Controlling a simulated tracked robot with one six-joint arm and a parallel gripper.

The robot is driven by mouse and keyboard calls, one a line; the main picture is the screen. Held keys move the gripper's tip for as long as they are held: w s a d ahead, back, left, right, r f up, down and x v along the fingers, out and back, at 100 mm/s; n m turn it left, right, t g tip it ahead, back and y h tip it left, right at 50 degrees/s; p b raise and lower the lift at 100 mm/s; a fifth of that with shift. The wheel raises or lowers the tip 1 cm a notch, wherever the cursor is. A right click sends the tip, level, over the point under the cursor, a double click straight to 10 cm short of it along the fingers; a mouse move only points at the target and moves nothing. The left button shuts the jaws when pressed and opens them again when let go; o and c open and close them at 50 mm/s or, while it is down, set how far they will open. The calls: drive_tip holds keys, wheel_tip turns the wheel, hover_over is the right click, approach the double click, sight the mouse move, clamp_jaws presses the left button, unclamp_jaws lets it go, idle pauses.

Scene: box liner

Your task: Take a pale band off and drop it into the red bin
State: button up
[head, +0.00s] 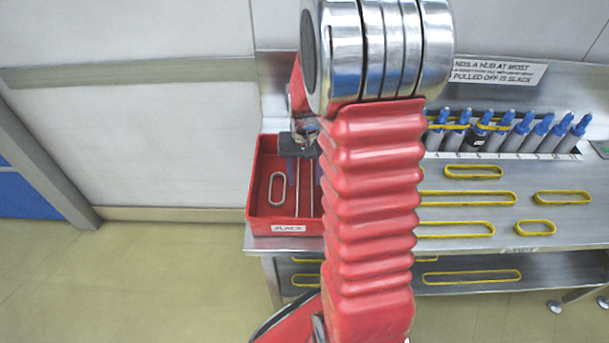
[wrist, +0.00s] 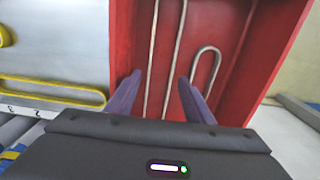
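The red bin (head: 259,222) stands at the left end of the steel bench, with a small label on its front. One short pale band (head: 277,187) lies in it, and it also shows in the wrist view (wrist: 206,65). A longer pale band (wrist: 151,60) runs between my fingers in the wrist view; it seems to lie in the bin, and its near end is hidden by my gripper. My gripper (wrist: 159,75) is over the bin, its two purple fingers apart and touching nothing that I can see. In the head view my gripper (head: 304,172) is partly hidden by my arm.
A rack of grey posts with blue tips (head: 522,128) stands at the back right, yellow bands around some. Several slack yellow bands (head: 473,171) lie on the bench (head: 585,233) and on a lower shelf. My arm hides the bench's middle.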

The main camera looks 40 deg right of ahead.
drive_tip(key=shift+o, duration=1)
wheel_tip(320, 180, up, 14)
drive_tip(key=shift+f, duration=0.15)
idle(0.3)
